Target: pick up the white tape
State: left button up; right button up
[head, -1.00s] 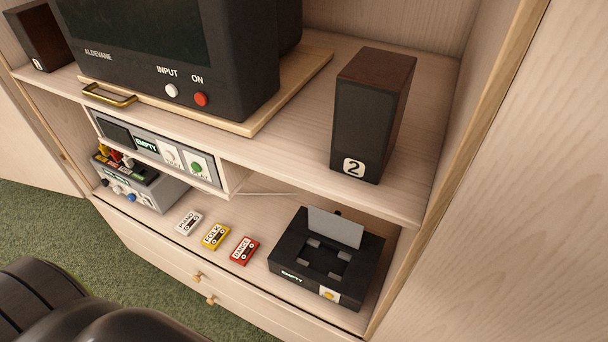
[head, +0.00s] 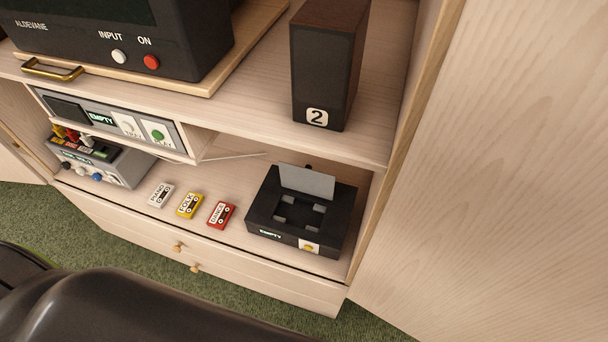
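The white tape (head: 161,194) is a small white cassette with a dark label strip. It lies flat on the lower shelf (head: 140,213), at the left end of a row with a yellow tape (head: 190,205) and a red tape (head: 221,215). A dark, rounded part of my arm fills the bottom left of the head view. Neither of my grippers shows, and nothing touches the white tape.
A black tape deck (head: 301,213) with a raised lid stands right of the tapes. A grey unit with knobs (head: 97,165) stands left. The upper shelf with speaker 2 (head: 325,65) overhangs. Drawers with wooden knobs (head: 178,247) are below; green carpet (head: 40,215) lies in front.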

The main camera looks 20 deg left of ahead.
aim_at(162, 193)
jog(key=j+u, duration=0.3)
jog(key=u, duration=0.15)
jog(key=j+u, duration=0.3)
jog(key=u, duration=0.2)
jog(key=j+u, duration=0.25)
jog(key=u, duration=0.2)
